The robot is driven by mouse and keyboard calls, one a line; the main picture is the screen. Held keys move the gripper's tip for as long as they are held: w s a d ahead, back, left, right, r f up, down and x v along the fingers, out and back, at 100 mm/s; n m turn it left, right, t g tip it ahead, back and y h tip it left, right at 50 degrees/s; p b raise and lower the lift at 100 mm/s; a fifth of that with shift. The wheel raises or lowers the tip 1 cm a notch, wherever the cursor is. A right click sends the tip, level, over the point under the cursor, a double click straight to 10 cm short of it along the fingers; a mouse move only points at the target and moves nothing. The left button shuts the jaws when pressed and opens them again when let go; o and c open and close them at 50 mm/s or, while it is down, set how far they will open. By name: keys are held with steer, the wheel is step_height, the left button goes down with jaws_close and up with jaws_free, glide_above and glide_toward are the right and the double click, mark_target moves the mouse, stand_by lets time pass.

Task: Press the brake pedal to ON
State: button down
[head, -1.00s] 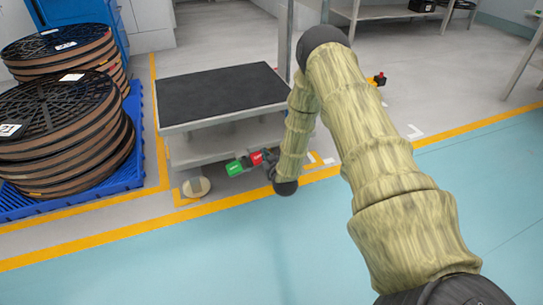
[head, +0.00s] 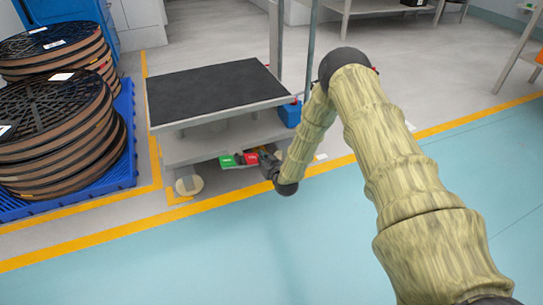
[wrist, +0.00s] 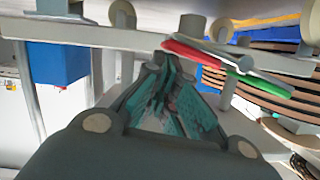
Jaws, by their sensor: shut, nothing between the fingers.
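The brake pedal appears as a narrow bar low under the front of the black-topped bench (head: 215,90). It has a green part (head: 228,161) at left and a red part (head: 251,158) at right, beside my gripper. In the wrist view the red part (wrist: 193,51) and green part (wrist: 262,84) lie just beyond and right of the fingertips. My gripper (wrist: 170,72) is shut and empty, its tips close to the red end; I cannot tell whether they touch it. In the head view my gripper (head: 266,160) is small and partly hidden by my wrist.
A blue pallet (head: 126,165) with stacked reels (head: 60,140) stands at left. A blue box (head: 290,114) is at the bench's right side, also in the wrist view (wrist: 57,65). Bench legs and a round foot (head: 189,185) are near the pedal. Open floor lies in front.

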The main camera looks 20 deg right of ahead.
steer(key=shift+d+f, duration=0.1)
steer(key=shift+f, duration=0.1)
stand_by(0.4)
steer(key=shift+r, duration=0.1)
steer(key=s+d+r+p, duration=0.1)
steer(key=s+r+p, duration=0.5)
steer(key=s, duration=0.3)
steer(key=shift+s+d+p, duration=0.25)
steer(key=shift+s+p, duration=0.1)
steer(key=shift+p, duration=0.35)
